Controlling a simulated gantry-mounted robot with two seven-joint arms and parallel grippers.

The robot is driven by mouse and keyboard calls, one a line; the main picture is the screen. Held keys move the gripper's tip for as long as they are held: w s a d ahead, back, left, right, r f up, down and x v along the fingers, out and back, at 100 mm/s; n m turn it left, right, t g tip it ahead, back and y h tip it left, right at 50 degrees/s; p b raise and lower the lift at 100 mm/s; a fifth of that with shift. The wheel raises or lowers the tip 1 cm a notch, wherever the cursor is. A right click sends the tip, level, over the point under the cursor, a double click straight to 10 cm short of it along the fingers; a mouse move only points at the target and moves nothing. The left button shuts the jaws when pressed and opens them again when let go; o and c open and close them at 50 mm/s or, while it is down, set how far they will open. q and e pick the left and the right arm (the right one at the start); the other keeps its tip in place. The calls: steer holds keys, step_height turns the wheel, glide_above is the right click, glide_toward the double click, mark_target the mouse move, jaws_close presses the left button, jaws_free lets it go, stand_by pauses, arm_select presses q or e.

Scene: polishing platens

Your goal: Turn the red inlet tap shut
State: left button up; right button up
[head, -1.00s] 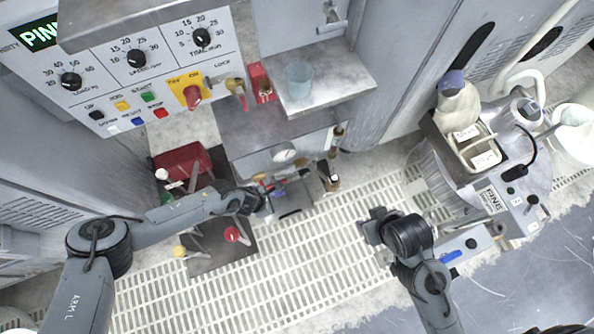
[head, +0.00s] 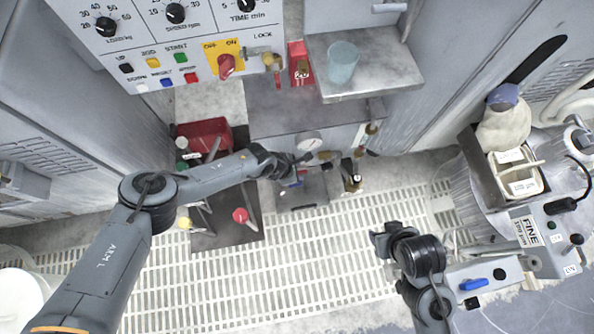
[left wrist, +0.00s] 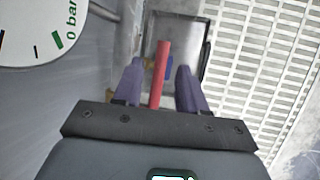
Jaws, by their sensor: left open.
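The red inlet tap's lever (left wrist: 161,75) shows in the left wrist view as a straight red bar between the two purple fingers of my left gripper (left wrist: 158,82). The fingers are open, with a gap visible on each side of the bar. In the head view my left gripper (head: 298,172) is at the front of the grey cabinet, below the round gauge (head: 309,140), and hides most of the tap. A blue piece shows behind the red bar in the left wrist view. My right gripper (head: 383,240) hangs over the floor grating, and its jaws are unclear.
The gauge's white face (left wrist: 40,30) is close on the left in the left wrist view. Brass fittings (head: 352,178) stand right of my left gripper. Levers with red (head: 240,215) and yellow knobs are at lower left. The grating (head: 290,275) is mostly clear.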

arm_select(q)
steer(key=shift+d+f, duration=0.15)
steer(key=shift+f, duration=0.2)
steer(key=shift+w, duration=0.1)
jaws_close()
